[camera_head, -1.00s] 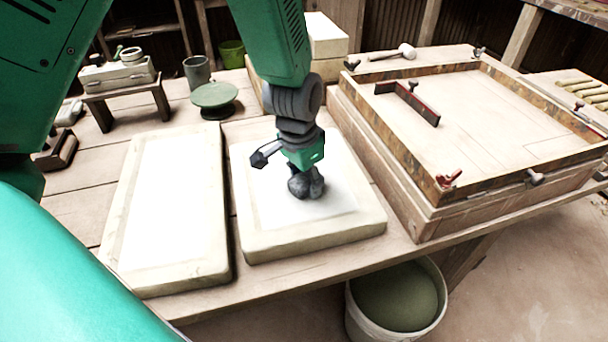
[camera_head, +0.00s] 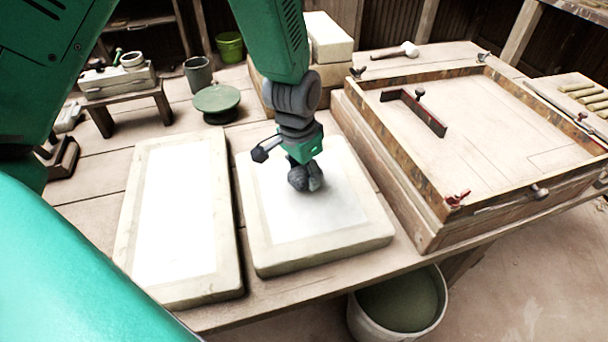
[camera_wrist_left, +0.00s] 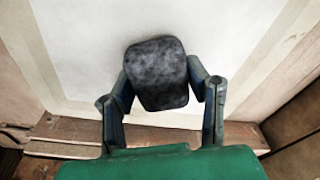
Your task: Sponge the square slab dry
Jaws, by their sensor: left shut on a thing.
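The square slab (camera_head: 345,245) is a pale block with a whiter square on top, lying flat on the bench in the head view. In the left wrist view, the slab (camera_wrist_left: 80,60) fills most of the background. My left gripper (camera_head: 305,178) is over the far middle part of the slab, pointing down. It is shut on a dark grey sponge (camera_wrist_left: 157,75), which sits between both fingers in the wrist view. In the head view the sponge is hard to tell from the fingers. I cannot tell if it touches the slab. My right gripper is not in view.
A longer pale slab (camera_head: 128,250) lies just left. A wooden frame (camera_head: 435,212) with clamps stands close on the right. A bucket (camera_head: 352,312) with greenish contents is below the front edge. A round green stand (camera_head: 217,99) and stacked blocks (camera_head: 330,40) are behind.

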